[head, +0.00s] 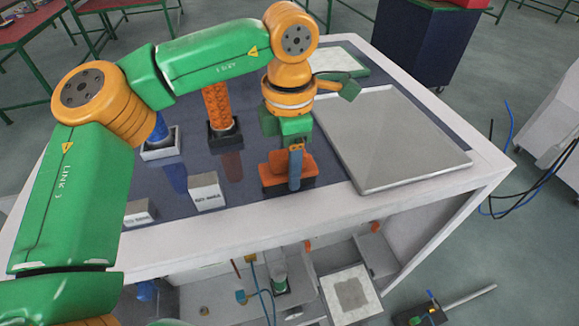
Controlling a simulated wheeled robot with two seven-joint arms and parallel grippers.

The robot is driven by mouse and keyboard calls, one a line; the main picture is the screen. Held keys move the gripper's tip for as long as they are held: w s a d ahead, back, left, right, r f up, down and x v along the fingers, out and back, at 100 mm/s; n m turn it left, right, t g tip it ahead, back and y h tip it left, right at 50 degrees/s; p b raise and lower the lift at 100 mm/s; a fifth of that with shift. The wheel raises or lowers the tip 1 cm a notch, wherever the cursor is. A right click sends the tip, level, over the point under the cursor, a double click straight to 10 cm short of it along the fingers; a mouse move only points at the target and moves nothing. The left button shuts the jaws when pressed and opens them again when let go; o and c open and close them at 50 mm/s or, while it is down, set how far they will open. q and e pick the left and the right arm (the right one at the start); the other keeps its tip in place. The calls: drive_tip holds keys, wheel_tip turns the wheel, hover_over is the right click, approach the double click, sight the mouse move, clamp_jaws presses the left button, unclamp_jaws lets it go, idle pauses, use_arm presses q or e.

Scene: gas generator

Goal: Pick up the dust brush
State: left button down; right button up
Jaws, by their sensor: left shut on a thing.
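The dust brush appears to be the orange piece with a dark underside (272,171) near the front edge of the dark table top (262,205). My left gripper (294,158) points down onto it and is shut on it. A blue-grey upright piece covers part of the orange body, and I cannot tell if it is a finger or a handle. The dark underside is at or very close to the table top; contact is unclear. My right gripper is not in view.
A large grey tray (395,140) lies to the right. An orange ribbed cylinder (216,105) on a dark base and a white box (206,190) stand to the left. Below is an open shelf with fittings. A dark cabinet (425,45) stands behind.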

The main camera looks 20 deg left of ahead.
use_arm(q)
drive_tip(key=shift+w, duration=0.15)
drive_tip(key=shift+r, duration=0.3)
drive_tip(key=r, duration=0.3)
drive_tip(key=shift+d, duration=0.25)
drive_tip(key=s+d+r+p, duration=0.3)
drive_tip(key=d+r, duration=0.6)
drive_tip(key=d, duration=0.4)
drive_tip(key=shift+s+r, duration=0.15)
drive_tip(key=shift+s, duration=0.2)
